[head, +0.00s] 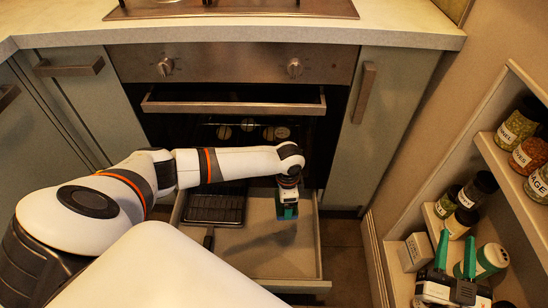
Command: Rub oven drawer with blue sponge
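The oven drawer (310,262) is pulled out below the oven, with its pale floor showing. My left gripper (287,212) points down over the drawer's right part, low near its floor. Its green fingers look close together, and I cannot tell whether they hold anything. No blue sponge can be made out; if it is at the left fingertips, it is too small to tell apart from them. My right gripper (456,256) is at the lower right, in front of the shelf, with its two green fingers apart and nothing visible held between them.
A black ridged pan (215,208) lies in the drawer's left part. The oven handle (233,106) stands out above the drawer. A wall shelf (500,165) with several spice jars and a small white box (416,250) stands at right.

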